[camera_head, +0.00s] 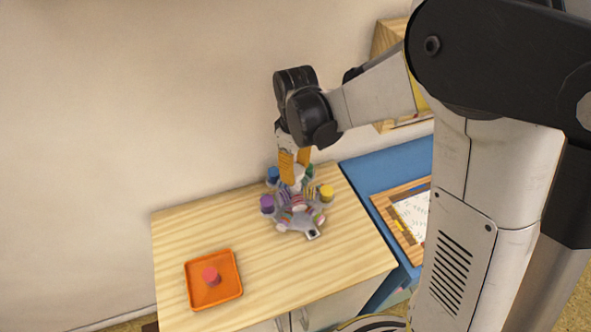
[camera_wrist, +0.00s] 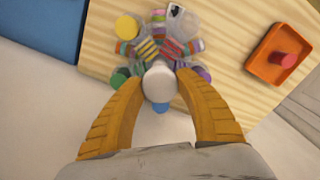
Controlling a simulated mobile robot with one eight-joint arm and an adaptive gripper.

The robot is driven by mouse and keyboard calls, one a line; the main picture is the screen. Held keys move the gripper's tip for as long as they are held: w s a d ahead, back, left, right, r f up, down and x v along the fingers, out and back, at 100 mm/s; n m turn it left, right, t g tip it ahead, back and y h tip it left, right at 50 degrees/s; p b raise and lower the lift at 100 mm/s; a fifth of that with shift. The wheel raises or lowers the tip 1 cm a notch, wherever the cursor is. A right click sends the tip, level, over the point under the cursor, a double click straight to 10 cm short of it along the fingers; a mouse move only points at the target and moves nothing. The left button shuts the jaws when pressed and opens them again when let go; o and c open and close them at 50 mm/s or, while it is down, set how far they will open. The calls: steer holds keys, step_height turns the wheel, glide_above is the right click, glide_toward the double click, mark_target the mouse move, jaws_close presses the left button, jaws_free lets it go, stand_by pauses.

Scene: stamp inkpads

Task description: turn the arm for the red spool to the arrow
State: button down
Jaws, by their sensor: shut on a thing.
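A grey carousel with several arms (camera_head: 283,217) stands on the wooden top, with coloured spools at its arm ends and striped pieces nearer its middle. My gripper (camera_head: 294,176) is over its back part. In the wrist view, the orange fingers of my gripper (camera_wrist: 159,80) are on either side of a white round piece (camera_wrist: 160,86), and they are shut on it. A grey tab with a dark mark (camera_head: 313,234) sticks out at the carousel's front; it also shows in the wrist view (camera_wrist: 175,11). I cannot make out an arrow on it. A red spool (camera_head: 211,276) stands in the orange tray (camera_head: 228,293).
A purple spool (camera_head: 267,203), a yellow spool (camera_head: 326,192) and a blue spool (camera_head: 273,175) sit around the carousel. A blue surface (camera_head: 366,174) with a wooden framed board (camera_head: 384,206) lies right. Bare wood lies between tray and carousel.

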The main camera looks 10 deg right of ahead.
steer(key=shift+n, duration=1.5)
steer(key=c, duration=0.8)
jaws_free()
step_height(320, 180, up, 12)
